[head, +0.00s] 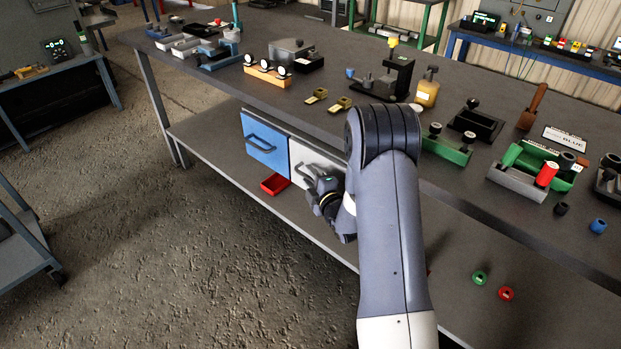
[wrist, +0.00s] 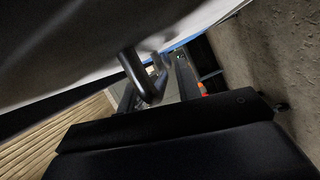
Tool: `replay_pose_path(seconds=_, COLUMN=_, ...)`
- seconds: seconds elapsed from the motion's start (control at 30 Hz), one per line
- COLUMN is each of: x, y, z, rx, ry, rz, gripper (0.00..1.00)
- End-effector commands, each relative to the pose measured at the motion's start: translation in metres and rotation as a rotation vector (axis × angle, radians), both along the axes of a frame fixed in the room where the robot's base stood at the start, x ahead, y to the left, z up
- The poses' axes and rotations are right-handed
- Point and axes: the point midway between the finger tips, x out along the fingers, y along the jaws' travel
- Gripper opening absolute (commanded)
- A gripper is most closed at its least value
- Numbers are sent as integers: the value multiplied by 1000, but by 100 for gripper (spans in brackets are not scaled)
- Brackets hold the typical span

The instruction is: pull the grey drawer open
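The grey drawer (head: 301,156) is under the bench top, right of the blue drawer. Its pale front looks about level with the blue one, and my arm hides its right part. My gripper (head: 321,190) is low in front of the grey drawer, close to its handle. In the wrist view the pale drawer front (wrist: 90,45) fills the upper left. A dark bar handle (wrist: 150,80) stands out from it, just beyond the black gripper body (wrist: 165,125). The fingers are not clear, and I cannot tell whether they touch the handle.
The blue drawer (head: 265,142) has a dark handle and sits beside the grey one. A red tray (head: 274,184) lies on the lower shelf (head: 215,150) below the drawers. The bench top (head: 215,84) above holds many parts. The floor (head: 150,240) in front is clear.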

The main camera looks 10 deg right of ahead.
Motion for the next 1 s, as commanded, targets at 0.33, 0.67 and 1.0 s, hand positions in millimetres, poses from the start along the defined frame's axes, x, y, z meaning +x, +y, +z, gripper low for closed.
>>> replay_pose_path(seconds=0.33, x=0, y=0, z=0, rx=0, ry=1, rz=0, gripper=21)
replay_pose_path(seconds=0.67, x=0, y=0, z=0, rx=0, ry=1, rz=0, gripper=0)
replay_pose_path(seconds=1.0, x=-1, y=0, z=-1, rx=0, ry=2, rz=0, gripper=0)
